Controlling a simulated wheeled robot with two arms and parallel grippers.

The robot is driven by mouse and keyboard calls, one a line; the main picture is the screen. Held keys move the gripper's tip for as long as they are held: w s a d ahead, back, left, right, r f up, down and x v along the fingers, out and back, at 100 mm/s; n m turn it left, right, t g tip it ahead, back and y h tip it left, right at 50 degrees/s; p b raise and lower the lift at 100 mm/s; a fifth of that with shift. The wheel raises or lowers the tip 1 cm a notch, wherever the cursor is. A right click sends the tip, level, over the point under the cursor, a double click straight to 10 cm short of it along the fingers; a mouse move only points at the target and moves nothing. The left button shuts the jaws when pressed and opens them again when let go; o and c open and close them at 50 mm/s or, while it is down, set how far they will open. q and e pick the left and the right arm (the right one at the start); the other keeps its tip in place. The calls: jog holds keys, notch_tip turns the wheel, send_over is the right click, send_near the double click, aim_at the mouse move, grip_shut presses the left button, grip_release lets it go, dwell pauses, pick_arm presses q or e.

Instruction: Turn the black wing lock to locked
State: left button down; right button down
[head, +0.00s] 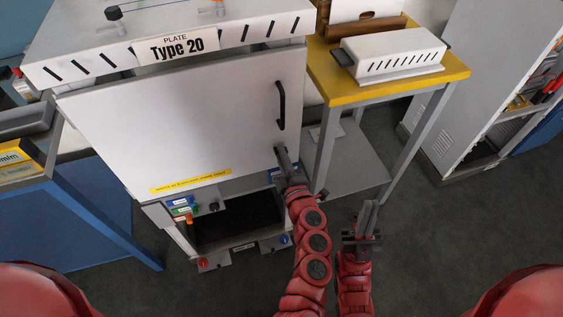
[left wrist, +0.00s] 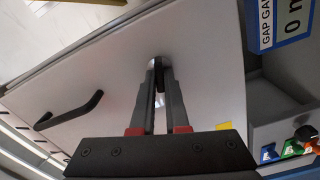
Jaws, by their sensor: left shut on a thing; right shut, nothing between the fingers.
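The black wing lock (left wrist: 158,64) is on the white door (head: 190,120) of the Type 20 cabinet, below the black bar handle (head: 281,105). My left gripper (head: 283,160) reaches the right side of the door. In the left wrist view its fingers (left wrist: 159,84) are closed around the lock, one on each side. In the head view the gripper mostly hides the lock, so I cannot tell its marked position. My right gripper (head: 367,218) is shut and empty, over the floor to the right of the cabinet.
A yellow-topped table (head: 390,83) with a white slotted box (head: 392,52) stands to the right. A blue bench (head: 75,215) is at the left. Knobs and colored labels (head: 183,208) are below the door. The dark floor (head: 440,240) is open at lower right.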

pick_arm(q)
jog(key=shift+f+n+b, duration=0.1)
jog(key=shift+n+b, duration=1.7)
jog(key=shift+b, duration=0.05)
jog(key=c, duration=0.9)
grip_release()
